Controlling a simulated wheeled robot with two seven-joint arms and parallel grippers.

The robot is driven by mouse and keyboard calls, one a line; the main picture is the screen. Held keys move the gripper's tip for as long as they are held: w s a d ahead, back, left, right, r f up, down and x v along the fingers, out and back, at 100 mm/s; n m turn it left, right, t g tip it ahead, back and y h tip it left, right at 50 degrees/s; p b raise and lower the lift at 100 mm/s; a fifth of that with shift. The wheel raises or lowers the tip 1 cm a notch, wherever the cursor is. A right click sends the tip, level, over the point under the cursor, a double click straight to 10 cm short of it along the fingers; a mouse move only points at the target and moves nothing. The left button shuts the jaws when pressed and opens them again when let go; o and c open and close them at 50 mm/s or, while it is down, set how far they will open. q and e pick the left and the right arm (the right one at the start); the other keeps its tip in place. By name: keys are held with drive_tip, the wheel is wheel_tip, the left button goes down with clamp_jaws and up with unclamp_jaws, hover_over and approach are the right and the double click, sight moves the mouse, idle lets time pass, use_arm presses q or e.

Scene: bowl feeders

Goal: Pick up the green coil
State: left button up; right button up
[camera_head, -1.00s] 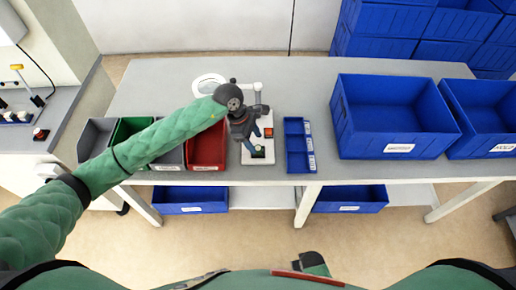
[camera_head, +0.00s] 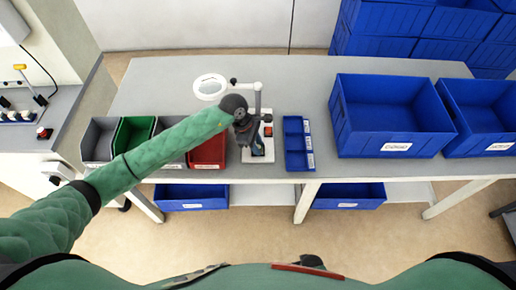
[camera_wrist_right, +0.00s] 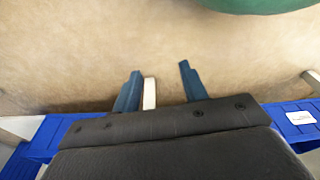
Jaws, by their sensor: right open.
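I cannot clearly make out the green coil now. My left gripper (camera_head: 258,146) points down over the white fixture base (camera_head: 262,158) on the table, and its arm and wrist hide much of that spot. Its blue fingers are small and partly hidden, so their opening and any hold on a part cannot be told. In the right wrist view my right gripper (camera_wrist_right: 160,84) has its two blue fingers apart with nothing held; the tan floor lies behind them.
Grey, green (camera_head: 133,132) and red (camera_head: 207,152) bins stand left of the fixture. A narrow blue divided tray (camera_head: 297,145) is just right of it, then large blue crates (camera_head: 392,115). The table's back middle is clear.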

use_arm(q)
drive_tip(key=shift+c, duration=0.5)
drive_tip(key=shift+r, duration=0.2)
drive_tip(key=r+b, duration=0.3)
drive_tip(key=shift+s+d+r, duration=0.2)
drive_tip(key=shift+s+r, duration=0.1)
drive_tip(key=shift+r, duration=0.05)
drive_tip(key=s+d+r+b, duration=0.4)
drive_tip(key=s+r, duration=0.3)
drive_tip(key=s, duration=0.2)
drive_tip(key=shift+s+d, duration=0.25)
drive_tip(key=shift+d, duration=0.5)
use_arm(e)
drive_tip(key=w+a+r, duration=0.2)
drive_tip(key=r, duration=0.9)
drive_tip(key=w+a+r, duration=0.2)
drive_tip(key=r, duration=0.9)
drive_tip(key=shift+w+r+g+y, duration=0.15)
drive_tip(key=shift+w+g+y, duration=0.1)
drive_tip(key=shift+g+y, duration=0.05)
